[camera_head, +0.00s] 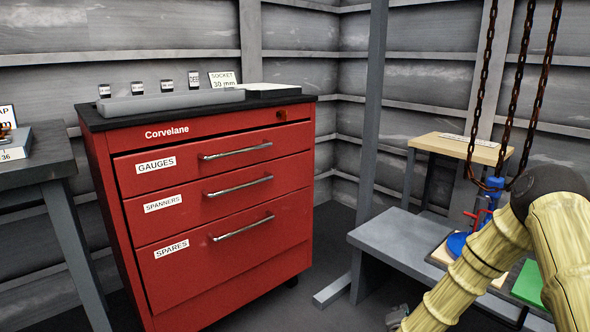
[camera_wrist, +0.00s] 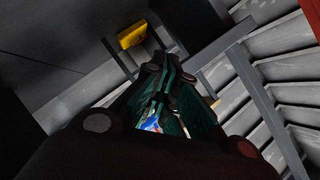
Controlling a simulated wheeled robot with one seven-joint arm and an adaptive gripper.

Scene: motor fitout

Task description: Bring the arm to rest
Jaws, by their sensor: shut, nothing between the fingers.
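My arm comes in at the right of the head view, in a pale yellow ribbed cover with a dark joint, and bends down to the bottom edge. My gripper (camera_wrist: 160,72) shows in the wrist view as dark green linkages that come together at the tips. It is shut with nothing held. A small patch of blue and white shows between the linkages, and I cannot tell what it is. In the head view the gripper is mostly out of frame below the arm.
A red drawer cabinet (camera_head: 215,215) stands left of the arm, its drawers closed. A grey bench (camera_head: 400,243) with a blue device (camera_head: 457,244) and a green pad (camera_head: 528,283) lies behind the arm. Rusty chains (camera_head: 480,100) hang nearby.

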